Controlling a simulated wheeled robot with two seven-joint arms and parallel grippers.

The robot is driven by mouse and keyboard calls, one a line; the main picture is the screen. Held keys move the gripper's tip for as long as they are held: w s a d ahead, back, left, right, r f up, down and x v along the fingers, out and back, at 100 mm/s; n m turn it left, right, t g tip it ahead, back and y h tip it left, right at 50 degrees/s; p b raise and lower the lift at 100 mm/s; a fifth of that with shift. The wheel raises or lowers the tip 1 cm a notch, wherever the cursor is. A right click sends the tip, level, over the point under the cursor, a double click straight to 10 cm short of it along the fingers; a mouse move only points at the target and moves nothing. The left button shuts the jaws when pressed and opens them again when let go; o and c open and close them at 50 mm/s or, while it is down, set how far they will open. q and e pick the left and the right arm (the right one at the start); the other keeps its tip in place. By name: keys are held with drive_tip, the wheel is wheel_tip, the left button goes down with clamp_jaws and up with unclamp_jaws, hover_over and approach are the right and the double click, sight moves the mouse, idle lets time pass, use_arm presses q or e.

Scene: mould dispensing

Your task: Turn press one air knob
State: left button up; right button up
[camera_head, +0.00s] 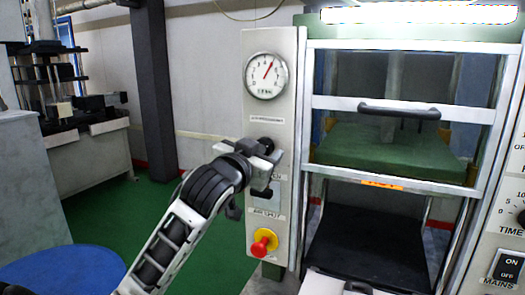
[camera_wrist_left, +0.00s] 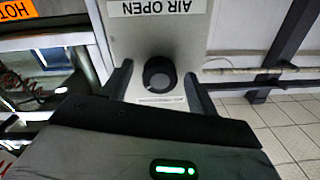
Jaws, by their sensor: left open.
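The press's light grey control panel (camera_head: 283,110) stands upright in the middle of the head view. In the left wrist view, a round black air knob (camera_wrist_left: 159,73) sits on this panel near a label reading AIR OPEN (camera_wrist_left: 157,8). My left gripper (camera_head: 270,168) is at the panel, below the gauge, and hides most of the knob area in the head view. In the left wrist view, the open fingers of my left gripper (camera_wrist_left: 160,80) stand on either side of the knob, with visible gaps. Contact is not visible.
A round pressure gauge (camera_head: 266,76) is above my gripper, and a red and yellow button (camera_head: 263,242) is below it. The glazed press door with a black handle (camera_head: 398,110) is to the right. A blue round top (camera_head: 65,270) is at lower left.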

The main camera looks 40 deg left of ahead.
use_arm(q)
drive_tip(key=c, duration=1)
drive_tip(key=shift+m, duration=2.9)
drive_tip(key=shift+r, duration=0.1)
drive_tip(key=o, duration=1)
